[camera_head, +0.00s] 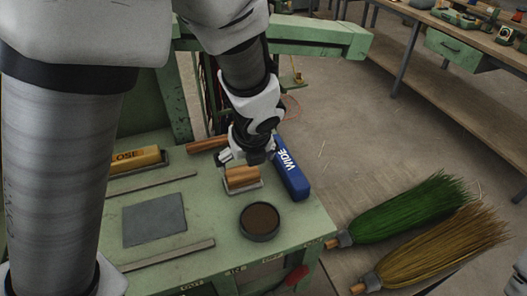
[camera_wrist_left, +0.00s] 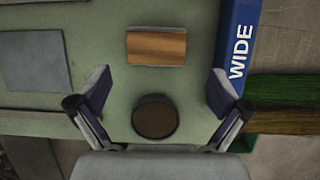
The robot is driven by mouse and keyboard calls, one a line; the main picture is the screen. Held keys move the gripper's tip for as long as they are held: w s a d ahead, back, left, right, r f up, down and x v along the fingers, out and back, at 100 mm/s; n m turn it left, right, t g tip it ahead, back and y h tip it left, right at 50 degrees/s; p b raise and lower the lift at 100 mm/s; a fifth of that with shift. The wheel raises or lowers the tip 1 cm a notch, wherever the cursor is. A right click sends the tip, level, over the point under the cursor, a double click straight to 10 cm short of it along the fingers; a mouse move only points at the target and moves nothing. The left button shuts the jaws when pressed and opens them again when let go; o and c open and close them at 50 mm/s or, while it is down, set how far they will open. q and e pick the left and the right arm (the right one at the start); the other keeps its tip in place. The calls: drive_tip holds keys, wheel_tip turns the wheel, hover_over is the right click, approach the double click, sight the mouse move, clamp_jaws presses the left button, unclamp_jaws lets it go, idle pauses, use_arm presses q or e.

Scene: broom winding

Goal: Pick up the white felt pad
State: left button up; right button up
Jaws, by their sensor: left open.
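A small wooden block (camera_head: 241,176) with a thin pale layer showing along its bottom edge (camera_head: 245,189) sits on the green bench top. This pale layer is the only white pad-like thing that I can make out. In the left wrist view the block (camera_wrist_left: 157,46) lies beyond my fingertips, and its pale edge barely shows. My left gripper (camera_wrist_left: 158,88) is open and empty. In the head view the left gripper (camera_head: 246,157) is just above and behind the block, partly covering it. My right gripper is not in view.
A blue box marked WIDE (camera_head: 291,167) stands close right of the block. A round dark dish with brown contents (camera_head: 260,220) is in front. A grey plate (camera_head: 153,219), metal strips and a yellow box (camera_head: 135,159) lie left. Green and tan brooms (camera_head: 410,213) are at right.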

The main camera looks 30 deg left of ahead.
sight(242, 172)
use_arm(q)
drive_tip(key=shift+w+a+f+b, duration=0.1)
drive_tip(key=shift+w+f+b, duration=0.4)
drive_tip(key=shift+f, duration=0.25)
drive_tip(key=f+b, duration=0.1)
drive_tip(key=s+a+f+b, duration=0.1)
drive_tip(key=b, duration=0.1)
drive_tip(key=shift+s+f, duration=0.15)
drive_tip(key=shift+f, duration=0.05)
drive_tip(key=b+x, duration=0.2)
drive_tip(key=x, duration=0.1)
drive_tip(key=shift+w, duration=0.4)
drive_tip(key=shift+w+a+f, duration=0.15)
drive_tip(key=shift+w+f, duration=0.1)
drive_tip(key=shift+s+r, duration=0.2)
drive_tip(key=shift+r, duration=0.05)
drive_tip(key=shift+s+r, duration=0.1)
drive_tip(key=c, duration=1)
